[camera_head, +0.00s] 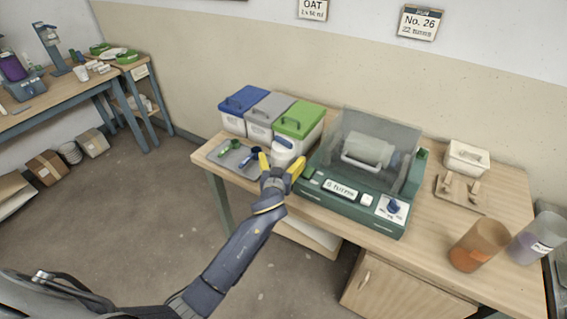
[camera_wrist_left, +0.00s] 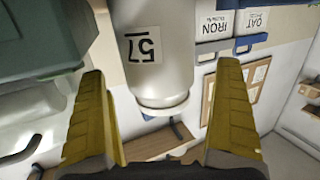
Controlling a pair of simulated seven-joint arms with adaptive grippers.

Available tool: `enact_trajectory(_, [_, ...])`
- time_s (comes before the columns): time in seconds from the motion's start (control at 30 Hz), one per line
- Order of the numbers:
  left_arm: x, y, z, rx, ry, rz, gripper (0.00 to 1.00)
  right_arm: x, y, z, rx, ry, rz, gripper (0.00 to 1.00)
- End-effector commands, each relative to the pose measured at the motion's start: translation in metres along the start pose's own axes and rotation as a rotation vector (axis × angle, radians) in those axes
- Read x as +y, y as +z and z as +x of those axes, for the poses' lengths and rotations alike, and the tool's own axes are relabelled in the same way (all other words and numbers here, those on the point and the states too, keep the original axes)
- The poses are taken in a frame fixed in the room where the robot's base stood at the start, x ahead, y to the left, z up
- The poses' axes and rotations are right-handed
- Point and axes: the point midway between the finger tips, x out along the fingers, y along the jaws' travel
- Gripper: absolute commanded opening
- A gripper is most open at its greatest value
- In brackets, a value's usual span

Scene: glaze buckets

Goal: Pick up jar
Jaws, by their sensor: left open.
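The white jar (camera_head: 282,144) stands near the front of the bench, between the lidded bins and the green machine. In the left wrist view the jar (camera_wrist_left: 157,50) appears upside down, with a "57" label on its side. My left gripper (camera_head: 280,163) has its yellow fingers spread on the near side of the jar and hides its lower part. In the left wrist view the jar shows in the gap between the open fingers (camera_wrist_left: 163,70), with space on both sides. No contact is visible. My right gripper is not in view.
A green machine (camera_head: 352,201) with a clear hood and a pale drum stands close on the right. Blue, grey and green-lidded bins (camera_head: 299,118) stand behind. A tray (camera_head: 240,169) with scoops lies left.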

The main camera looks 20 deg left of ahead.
Motion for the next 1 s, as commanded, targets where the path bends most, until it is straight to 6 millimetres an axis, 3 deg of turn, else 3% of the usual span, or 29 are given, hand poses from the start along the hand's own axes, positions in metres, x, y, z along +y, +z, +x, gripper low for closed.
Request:
enact_trajectory(0.3, [0.001,-0.001,0.032,0.001,0.0,0.002,1.0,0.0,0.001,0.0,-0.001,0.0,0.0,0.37])
enact_trajectory(0.63, [0.001,0.0,0.034,0.0,0.0,0.0,0.99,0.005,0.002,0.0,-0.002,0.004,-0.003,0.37])
enact_trajectory(1.0, [0.001,0.0,0.034,0.0,0.0,0.0,0.56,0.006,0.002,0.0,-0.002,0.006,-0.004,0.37])
